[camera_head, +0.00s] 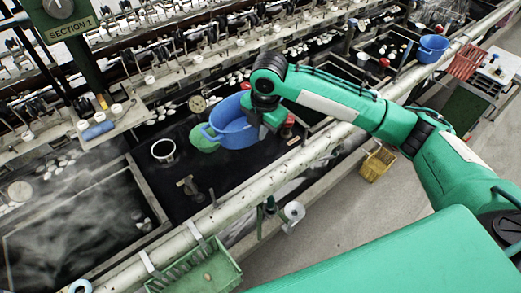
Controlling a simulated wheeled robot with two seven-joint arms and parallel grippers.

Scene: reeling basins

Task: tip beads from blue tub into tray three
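No beads can be made out in the tub. I cannot tell which tray is tray three. My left gripper is out of view.
A pale pipe rail (243,208) runs diagonally in front of the basins. A green crate (200,270) hangs at the lower middle. A yellow basket (377,163) stands on the floor at right. Another blue tub (432,48) is far right. Steam covers the left basin (75,225).

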